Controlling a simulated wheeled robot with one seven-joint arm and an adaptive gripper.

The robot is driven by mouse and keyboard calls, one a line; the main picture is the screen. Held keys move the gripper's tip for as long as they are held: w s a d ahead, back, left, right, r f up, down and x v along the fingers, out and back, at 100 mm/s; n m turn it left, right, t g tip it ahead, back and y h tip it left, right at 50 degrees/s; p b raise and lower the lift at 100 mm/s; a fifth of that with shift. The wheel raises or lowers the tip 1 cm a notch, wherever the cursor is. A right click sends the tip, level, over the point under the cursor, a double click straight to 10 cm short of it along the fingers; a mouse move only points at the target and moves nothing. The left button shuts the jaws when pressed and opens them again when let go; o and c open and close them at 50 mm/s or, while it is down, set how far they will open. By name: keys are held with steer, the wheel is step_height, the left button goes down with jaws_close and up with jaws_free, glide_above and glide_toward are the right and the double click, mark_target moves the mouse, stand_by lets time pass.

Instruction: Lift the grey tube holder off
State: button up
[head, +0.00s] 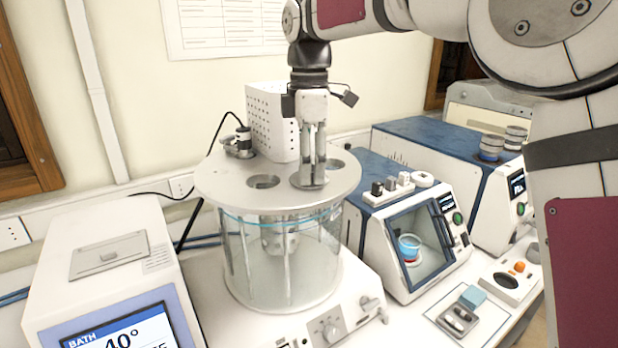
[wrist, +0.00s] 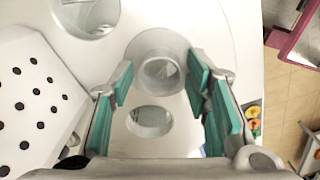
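The grey tube holder (head: 309,183) is a round flanged piece seated in the white lid (head: 225,185) of the glass bath. In the wrist view the holder (wrist: 160,50) shows as a grey disc with a round opening in its middle. My gripper (head: 313,178) points straight down over the holder, with its fingertips at or just above it. In the wrist view my gripper (wrist: 162,82) is open, its teal-padded fingers on either side of the holder's middle with a gap between them. I cannot tell whether either finger touches it. The lower part of the holder is inside the bath.
The lid has open holes beside the holder, one on the left (head: 264,181) and one on the right (head: 335,163). A white perforated box (head: 272,122) stands close behind my gripper. A white-and-blue machine (head: 400,240) stands to the right. The space above the lid's front is free.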

steer(key=c, duration=0.7)
steer(key=shift+r, duration=0.1)
